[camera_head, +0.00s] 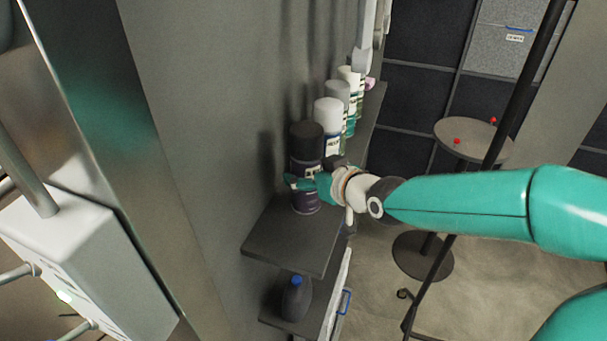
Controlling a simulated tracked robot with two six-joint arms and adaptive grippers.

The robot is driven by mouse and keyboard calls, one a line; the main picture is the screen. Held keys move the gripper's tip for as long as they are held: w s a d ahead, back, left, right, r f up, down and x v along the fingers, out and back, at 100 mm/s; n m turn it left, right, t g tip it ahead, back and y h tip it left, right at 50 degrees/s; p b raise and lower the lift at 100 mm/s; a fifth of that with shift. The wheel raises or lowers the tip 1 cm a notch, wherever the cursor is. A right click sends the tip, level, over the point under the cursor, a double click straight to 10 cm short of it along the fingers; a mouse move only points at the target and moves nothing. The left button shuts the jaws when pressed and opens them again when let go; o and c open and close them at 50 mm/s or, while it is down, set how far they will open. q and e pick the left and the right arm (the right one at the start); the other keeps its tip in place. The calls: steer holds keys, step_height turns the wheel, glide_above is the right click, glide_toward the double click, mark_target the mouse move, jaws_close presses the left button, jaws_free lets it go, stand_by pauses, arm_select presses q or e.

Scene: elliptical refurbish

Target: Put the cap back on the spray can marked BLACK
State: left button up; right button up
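A dark purple spray can (306,202) stands upright on the front end of the upper wall shelf, with a wide black cap (306,138) on top. Its pale label is mostly covered, so I cannot read the full word. My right gripper (312,181) reaches in from the right at the can's mid-height, below the cap. One teal finger crosses the front of the can, and a dark part shows at its right side. I cannot tell whether the fingers press on the can. My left gripper is not in view.
Several spray cans with white or grey caps stand in a row behind, the nearest white-capped one (327,116) close by. The shelf (290,238) has bare room in front. A dark bottle with a blue cap (296,298) stands on the lower shelf. A round table (470,132) is at right.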

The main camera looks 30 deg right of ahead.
steer(key=shift+o, duration=0.4)
steer(key=b+v, duration=0.2)
steer(key=v, duration=1)
steer(key=shift+d+f, duration=0.1)
